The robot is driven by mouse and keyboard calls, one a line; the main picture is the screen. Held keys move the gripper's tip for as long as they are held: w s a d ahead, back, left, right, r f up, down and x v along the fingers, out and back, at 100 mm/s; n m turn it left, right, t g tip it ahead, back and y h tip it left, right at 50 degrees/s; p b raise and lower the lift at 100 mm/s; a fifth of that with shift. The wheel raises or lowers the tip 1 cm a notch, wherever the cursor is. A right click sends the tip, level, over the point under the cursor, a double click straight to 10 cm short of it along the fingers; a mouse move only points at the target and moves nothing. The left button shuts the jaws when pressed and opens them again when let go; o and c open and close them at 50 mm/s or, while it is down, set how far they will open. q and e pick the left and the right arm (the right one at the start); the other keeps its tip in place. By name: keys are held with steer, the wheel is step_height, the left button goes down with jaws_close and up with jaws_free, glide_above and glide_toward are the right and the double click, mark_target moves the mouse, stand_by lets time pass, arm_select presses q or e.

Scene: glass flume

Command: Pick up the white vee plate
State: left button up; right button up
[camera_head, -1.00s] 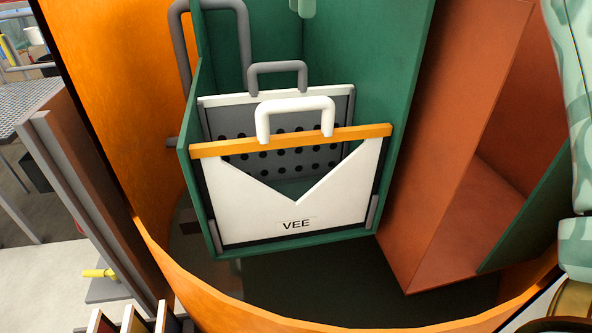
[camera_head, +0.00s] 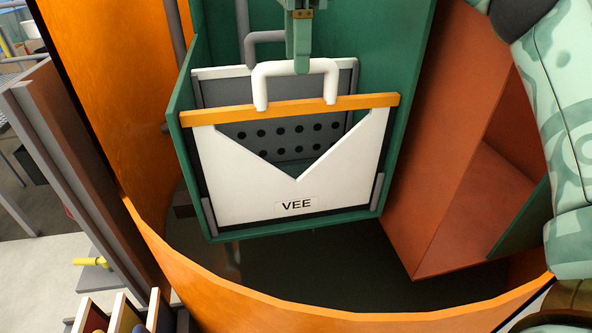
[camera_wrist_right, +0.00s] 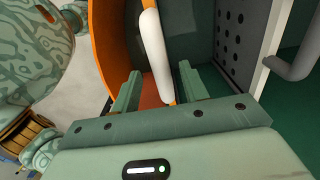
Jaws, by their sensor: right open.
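The white vee plate (camera_head: 236,180) has a V notch, an orange top bar (camera_head: 290,109) and a VEE label. It stands in the front of a green holder in the head view. Its white handle (camera_head: 271,70) rises above the bar and also shows in the right wrist view (camera_wrist_right: 153,50). My right gripper (camera_head: 301,62) is at the top of this handle. In the right wrist view, the open fingers of my right gripper (camera_wrist_right: 160,76) stand on either side of the handle. Contact cannot be told. My left gripper is not in view.
A grey perforated plate (camera_head: 285,137) with a grey handle stands close behind the vee plate. The green holder (camera_head: 376,60) has walls at the sides and back. A rusty-brown box (camera_head: 434,150) is to the right. A curved orange wall (camera_head: 280,312) surrounds them.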

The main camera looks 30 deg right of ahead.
step_height(320, 180, down, 3)
steer(key=shift+w, duration=0.15)
jaws_close()
steer(key=shift+r, duration=0.1)
stand_by(1.3)
